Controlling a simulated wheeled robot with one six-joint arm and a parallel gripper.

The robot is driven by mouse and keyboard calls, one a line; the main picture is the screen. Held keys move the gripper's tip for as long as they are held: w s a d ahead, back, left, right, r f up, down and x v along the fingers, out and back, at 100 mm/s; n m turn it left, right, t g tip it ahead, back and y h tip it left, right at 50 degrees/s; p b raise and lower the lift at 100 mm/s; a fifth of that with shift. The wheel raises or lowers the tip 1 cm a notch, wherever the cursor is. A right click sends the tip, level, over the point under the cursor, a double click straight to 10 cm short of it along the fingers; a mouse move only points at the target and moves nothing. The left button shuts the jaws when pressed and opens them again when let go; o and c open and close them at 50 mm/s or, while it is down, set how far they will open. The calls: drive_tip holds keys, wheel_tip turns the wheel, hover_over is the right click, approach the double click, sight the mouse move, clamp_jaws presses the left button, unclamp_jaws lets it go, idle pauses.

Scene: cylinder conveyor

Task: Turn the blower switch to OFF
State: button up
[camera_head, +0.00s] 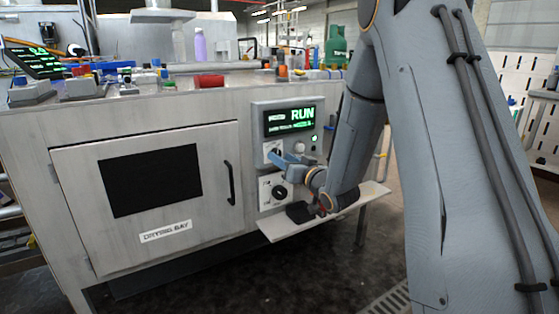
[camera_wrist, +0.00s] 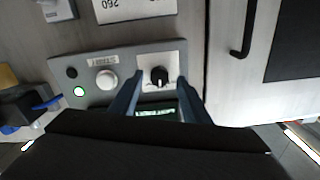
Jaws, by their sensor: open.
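A black rotary switch (camera_wrist: 159,76) on a white plate shows in the wrist view, set in the grey control panel (camera_wrist: 90,54); its label is not readable. In the head view the panel (camera_head: 257,122) is right of the drying bay door, and its display (camera_head: 290,120) reads RUN in green. My gripper (camera_head: 273,157) is at the panel below the display. In the wrist view my gripper (camera_wrist: 160,82) is open, with one finger on each side of the switch. I cannot tell whether the fingers touch it. My gripper hides most of the display there.
A white knob (camera_wrist: 107,80) and a lit green button (camera_wrist: 78,91) sit beside the switch. A second black knob (camera_head: 279,191) is on a lower white plate. The drying bay door (camera_head: 75,190) has a black handle (camera_head: 230,183). A shelf (camera_head: 285,229) juts out below the panel.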

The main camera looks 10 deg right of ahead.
drive_tip(key=shift+x, duration=1.15)
drive_tip(key=c, duration=1)
drive_tip(key=shift+c, duration=0.2)
drive_tip(key=shift+n, duration=0.3)
drive_tip(key=shift+d+n, duration=0.1)
drive_tip(key=shift+n, duration=4)
